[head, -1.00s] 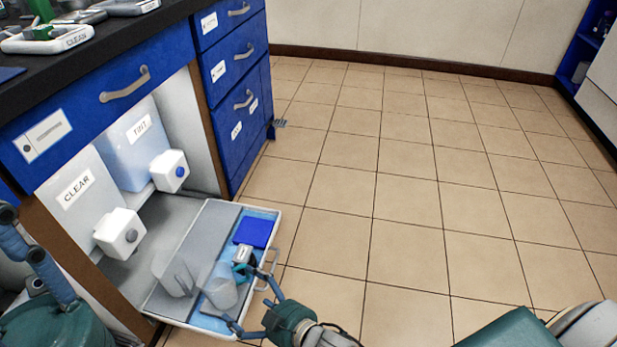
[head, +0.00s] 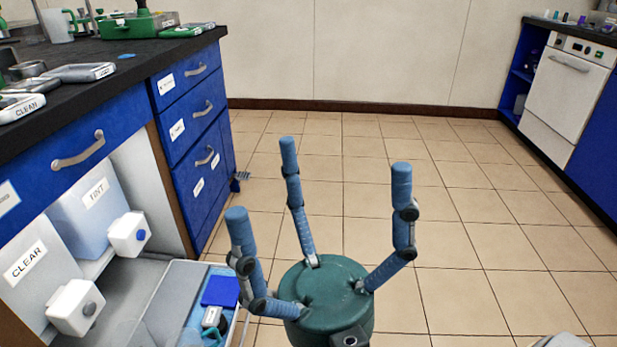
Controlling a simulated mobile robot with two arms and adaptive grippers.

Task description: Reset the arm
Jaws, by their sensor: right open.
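My right gripper (head: 312,190) stands in the middle foreground of the head view. Its green palm faces up and its three blue-padded fingers are spread wide, with nothing between them. It is open and clear of the counter. My left gripper is out of view. A pulled-out tray (head: 168,300) lies to the lower left of the right gripper. It holds a blue block (head: 220,291) and a small grey-and-teal item (head: 212,319). The tray's near part is cut off by the frame's bottom edge.
A CLEAR container (head: 30,275) and a TINT container (head: 95,215), with white spouts, sit in the open cabinet. The black counter (head: 130,62) carries labelled trays and green equipment. Blue drawers (head: 190,130) stand at its end. Tiled floor is free beyond; a white appliance (head: 565,95) stands right.

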